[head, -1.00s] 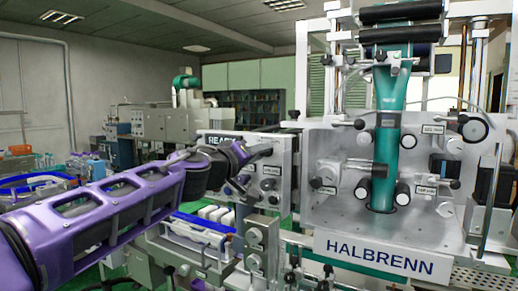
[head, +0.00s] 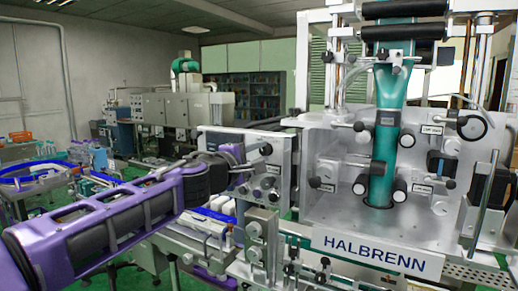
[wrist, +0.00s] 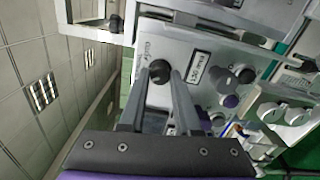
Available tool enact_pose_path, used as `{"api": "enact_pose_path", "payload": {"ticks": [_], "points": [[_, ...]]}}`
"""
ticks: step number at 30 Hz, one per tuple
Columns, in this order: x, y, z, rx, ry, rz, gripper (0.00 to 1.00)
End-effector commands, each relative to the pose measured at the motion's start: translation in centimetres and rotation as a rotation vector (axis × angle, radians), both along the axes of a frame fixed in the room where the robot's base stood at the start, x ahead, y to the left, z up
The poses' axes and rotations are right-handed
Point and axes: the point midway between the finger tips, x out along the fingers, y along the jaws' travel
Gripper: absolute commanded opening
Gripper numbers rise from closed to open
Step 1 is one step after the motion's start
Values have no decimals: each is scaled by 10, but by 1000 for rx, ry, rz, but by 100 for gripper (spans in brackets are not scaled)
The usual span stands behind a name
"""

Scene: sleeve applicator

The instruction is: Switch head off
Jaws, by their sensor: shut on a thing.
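A grey control panel (head: 280,168) with knobs and small labels stands left of the machine head. In the wrist view a black round knob (wrist: 160,71) sits on the panel, between the tips of my gripper (wrist: 161,76). The two fingers are closed onto the knob from both sides. A white label plate (wrist: 197,66) is just right of the fingers; its text is too small to read.
The HALBRENN machine front (head: 375,252) with a green sleeve tube (head: 392,150) stands to the right. White trays (head: 208,222) lie below the panel.

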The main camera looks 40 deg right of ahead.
Motion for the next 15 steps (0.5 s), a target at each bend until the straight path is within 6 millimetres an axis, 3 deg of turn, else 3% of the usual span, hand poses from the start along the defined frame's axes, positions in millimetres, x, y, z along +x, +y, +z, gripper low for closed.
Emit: {"api": "enact_pose_path", "payload": {"ticks": [15], "points": [[0,0,-1,-83,203,0,0]]}}
